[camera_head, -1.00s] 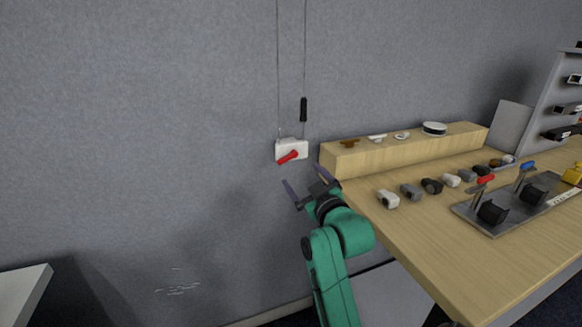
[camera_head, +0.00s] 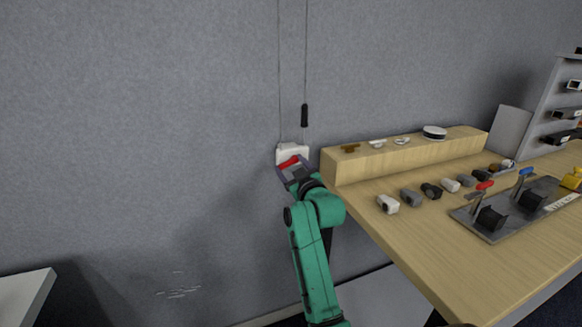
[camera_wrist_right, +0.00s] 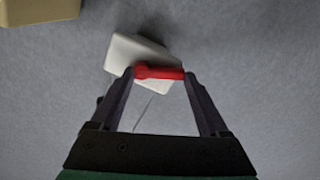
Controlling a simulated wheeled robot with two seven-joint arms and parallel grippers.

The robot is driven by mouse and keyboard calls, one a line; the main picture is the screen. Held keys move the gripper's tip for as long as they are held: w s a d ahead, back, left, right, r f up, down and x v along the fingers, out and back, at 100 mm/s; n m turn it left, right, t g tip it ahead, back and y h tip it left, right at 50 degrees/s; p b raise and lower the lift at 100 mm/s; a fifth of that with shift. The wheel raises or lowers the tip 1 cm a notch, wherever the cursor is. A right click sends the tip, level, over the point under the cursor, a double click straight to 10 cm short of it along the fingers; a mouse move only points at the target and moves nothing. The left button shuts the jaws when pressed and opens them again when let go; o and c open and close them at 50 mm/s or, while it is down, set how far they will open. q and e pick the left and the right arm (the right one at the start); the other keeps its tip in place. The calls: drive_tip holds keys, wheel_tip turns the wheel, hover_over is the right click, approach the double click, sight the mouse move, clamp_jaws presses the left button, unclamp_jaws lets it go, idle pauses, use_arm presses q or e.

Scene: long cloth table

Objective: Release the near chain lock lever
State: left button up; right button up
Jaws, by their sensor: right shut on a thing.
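A white chain lock box (camera_head: 293,149) hangs on the grey wall on thin chains, with a red lever (camera_head: 288,162) on its front. In the right wrist view the red lever (camera_wrist_right: 158,73) lies crosswise in front of the white box (camera_wrist_right: 140,52). My right gripper (camera_head: 289,167) is at the lever. In the wrist view its fingers (camera_wrist_right: 160,80) stand at the two ends of the lever and are shut on it. My left gripper is not in view.
A wooden table (camera_head: 400,240) stands to the right with a raised block (camera_head: 375,165) along the wall. Several small grey and dark parts and a metal plate (camera_head: 515,208) with red and blue levers lie on it. A black handle (camera_head: 304,115) hangs above the box.

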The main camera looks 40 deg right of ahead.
drive_tip(key=shift+r+m+p, duration=0.5)
drive_tip(key=shift+m+p, duration=0.4)
drive_tip(key=shift+p, duration=0.25)
drive_tip(key=shift+f+m, duration=0.1)
drive_tip(key=shift+m, duration=0.2)
drive_tip(key=shift+f, duration=0.15)
drive_tip(key=o, duration=1.2)
drive_tip(key=shift+o, duration=0.2)
drive_tip(key=b+v, duration=0.1)
drive_tip(key=v, duration=1.3)
drive_tip(key=shift+s+a+b, duration=0.2)
drive_tip(key=shift+s+b, duration=0.05)
drive_tip(key=shift+b, duration=0.05)
